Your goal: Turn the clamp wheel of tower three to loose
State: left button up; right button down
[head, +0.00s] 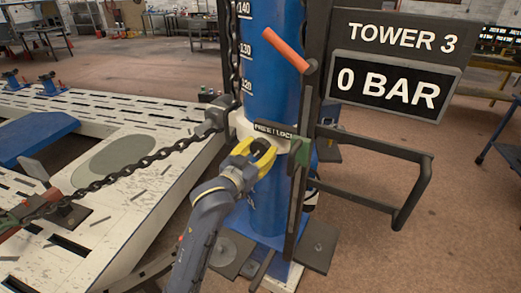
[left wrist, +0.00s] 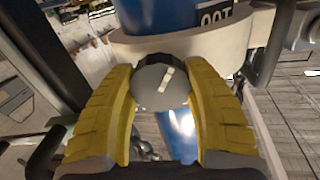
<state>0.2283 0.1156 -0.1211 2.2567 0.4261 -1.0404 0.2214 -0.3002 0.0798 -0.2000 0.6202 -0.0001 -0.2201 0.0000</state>
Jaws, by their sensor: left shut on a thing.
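Tower three is a blue column (head: 268,75) beside a sign reading TOWER 3 (head: 404,37). A pale collar around it carries a dark label (head: 273,131) that seems to read FREE and LOCK. My left gripper (head: 261,153), with yellow fingers, is at the collar just below the label. In the left wrist view the round grey clamp wheel (left wrist: 153,90), with a pale pointer mark, sits between the two fingers, and the gripper is shut on it. In the head view the fingers mostly hide the wheel. My right gripper is not in view.
A gauge panel reads 0 BAR (head: 388,81). An orange-handled lever (head: 284,49) stands above the label. A dark tubular frame (head: 400,200) juts out at the right. A chain (head: 150,158) runs left across the white slotted bench (head: 100,225). Open floor lies at the far right.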

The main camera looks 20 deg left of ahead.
pick_arm(q)
jog(key=shift+n, duration=0.7)
jog(key=o, duration=1.3)
jog(key=shift+v, duration=3.75)
